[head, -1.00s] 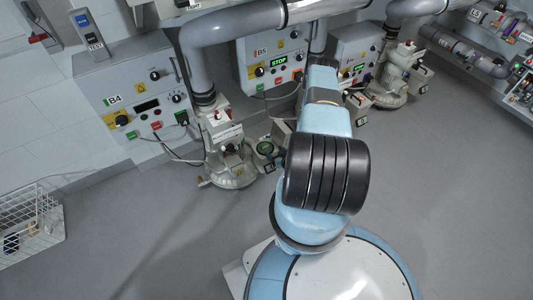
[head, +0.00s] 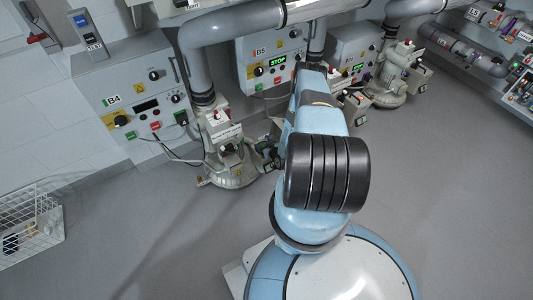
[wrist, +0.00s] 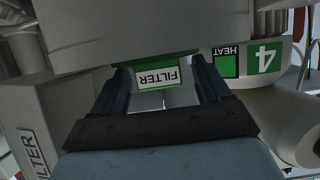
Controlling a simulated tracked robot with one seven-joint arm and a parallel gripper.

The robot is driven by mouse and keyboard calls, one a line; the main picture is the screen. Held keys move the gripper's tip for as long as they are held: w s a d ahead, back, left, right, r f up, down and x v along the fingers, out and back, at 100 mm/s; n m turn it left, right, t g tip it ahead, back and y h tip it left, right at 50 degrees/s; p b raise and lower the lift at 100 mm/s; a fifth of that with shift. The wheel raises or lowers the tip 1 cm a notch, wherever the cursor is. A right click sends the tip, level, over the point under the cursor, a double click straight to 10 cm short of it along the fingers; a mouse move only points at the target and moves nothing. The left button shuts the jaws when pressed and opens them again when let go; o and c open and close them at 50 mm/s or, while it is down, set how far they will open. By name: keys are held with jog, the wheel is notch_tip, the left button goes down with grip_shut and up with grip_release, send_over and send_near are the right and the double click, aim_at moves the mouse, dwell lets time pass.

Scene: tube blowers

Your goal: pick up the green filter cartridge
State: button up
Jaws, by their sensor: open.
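The green filter cartridge (wrist: 158,77) shows in the wrist view with a white FILTER label, upside down in the picture. It sits under a grey housing part (wrist: 115,30) that hides its upper portion. My gripper (wrist: 161,68) is open, with one dark finger on each side of the cartridge. I cannot tell whether the fingers touch it. In the head view my gripper (head: 268,153) is small and dark beside the blower (head: 230,160) below panel B4, and the cartridge cannot be made out there.
Panel B4 (head: 130,90) and panel B5 (head: 270,58) stand on the wall behind, under grey pipes (head: 235,28). Another blower (head: 395,75) stands to the right. A white wire basket (head: 30,225) is at far left. The grey floor (head: 140,235) between is clear.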

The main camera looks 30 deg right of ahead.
grip_shut()
dwell(0.7)
